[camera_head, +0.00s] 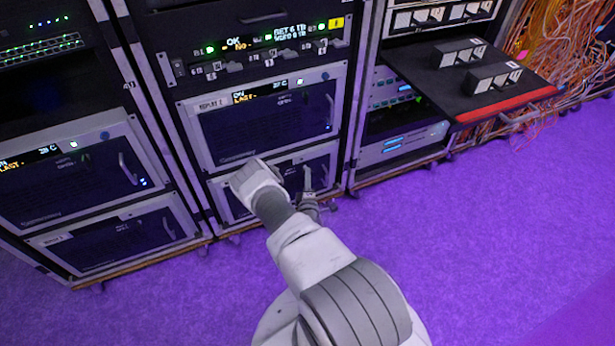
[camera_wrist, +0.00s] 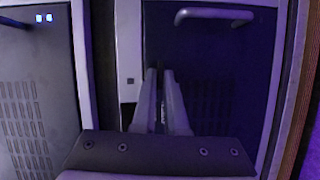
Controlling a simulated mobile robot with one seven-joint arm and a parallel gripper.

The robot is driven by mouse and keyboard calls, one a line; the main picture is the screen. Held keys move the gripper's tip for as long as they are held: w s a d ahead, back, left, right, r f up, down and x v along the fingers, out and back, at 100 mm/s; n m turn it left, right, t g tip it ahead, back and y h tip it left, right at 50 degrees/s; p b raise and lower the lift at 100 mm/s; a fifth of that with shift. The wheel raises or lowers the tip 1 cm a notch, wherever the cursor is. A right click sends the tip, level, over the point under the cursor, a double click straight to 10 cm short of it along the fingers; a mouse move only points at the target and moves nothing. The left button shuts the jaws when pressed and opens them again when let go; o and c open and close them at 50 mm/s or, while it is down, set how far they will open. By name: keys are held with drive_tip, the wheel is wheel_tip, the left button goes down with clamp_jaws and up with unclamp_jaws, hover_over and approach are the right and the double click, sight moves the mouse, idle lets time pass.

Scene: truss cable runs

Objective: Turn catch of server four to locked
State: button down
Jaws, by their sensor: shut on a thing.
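The wrist view shows my gripper (camera_wrist: 163,92) with two pale fingers close together, shut at the front of a dark server panel (camera_wrist: 212,62). That panel looks like the lower server (camera_head: 235,208) of the middle rack in the head view. What the fingers grip is small and hidden between them; it is likely the catch, and its position cannot be read. The server's handle (camera_wrist: 215,16) is above and right of the fingers in the wrist view, apart from them.
An upper server (camera_head: 265,122) sits just above, its vented front (camera_wrist: 32,110) at left in the wrist view. A left rack (camera_head: 85,170) stands beside. At right, a black shelf with a red edge (camera_head: 505,103) juts out near loose orange cables (camera_head: 575,45). The purple floor (camera_head: 500,230) is clear.

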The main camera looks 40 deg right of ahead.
drive_tip(key=shift+s+d+r+m+g+y+p, duration=0.15)
drive_tip(key=shift+m+y+p, duration=0.5)
drive_tip(key=shift+m+y, duration=1)
drive_tip(key=shift+w+d+r+m+g+y+p, duration=0.15)
drive_tip(key=shift+m+y+p, duration=0.55)
drive_tip(key=shift+m, duration=1.85)
drive_tip(key=shift+s+d+r+m+g+y+p, duration=0.15)
drive_tip(key=shift+m+y+p, duration=0.4)
drive_tip(key=shift+m+y, duration=1.15)
drive_tip(key=shift+m+h, duration=0.35)
drive_tip(key=shift+m, duration=0.15)
drive_tip(key=c, duration=1)
unclamp_jaws()
drive_tip(key=shift+o, duration=0.2)
